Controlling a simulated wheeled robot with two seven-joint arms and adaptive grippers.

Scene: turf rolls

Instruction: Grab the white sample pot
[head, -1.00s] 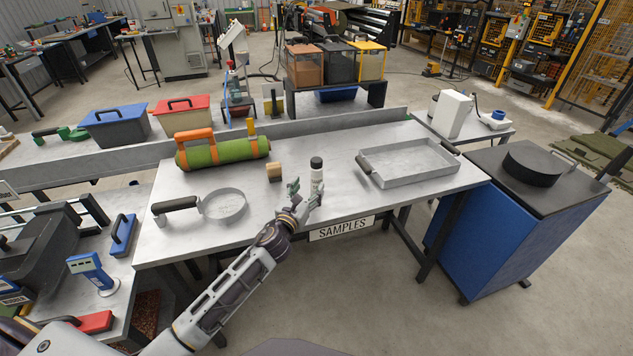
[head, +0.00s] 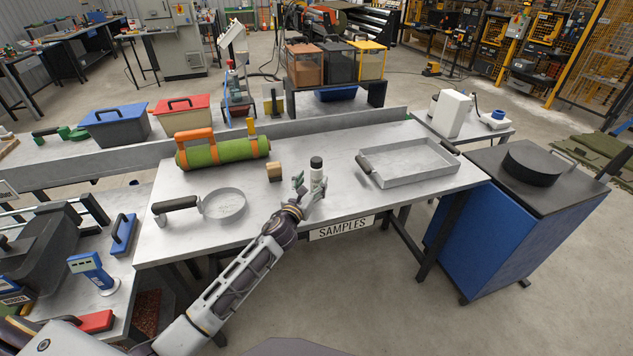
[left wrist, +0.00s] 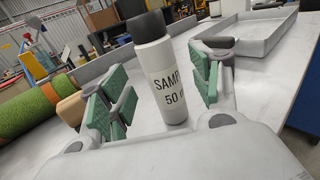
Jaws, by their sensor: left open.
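The white sample pot (head: 317,175) stands upright on the metal table, with a black lid. In the left wrist view the pot (left wrist: 160,80) shows printed black text, partly readable as "SAMP" and "50". My left gripper (head: 309,187) is open at the pot, its arm reaching in from the lower left. In the left wrist view its green-padded fingers (left wrist: 162,95) stand on either side of the pot, with gaps visible on both sides. My right gripper is not in view.
A small wooden block (head: 274,172) and a green roll with orange straps (head: 222,152) lie left of the pot. A round pan (head: 222,204) is front left. A metal tray (head: 408,163) is at right. Bare table lies between them.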

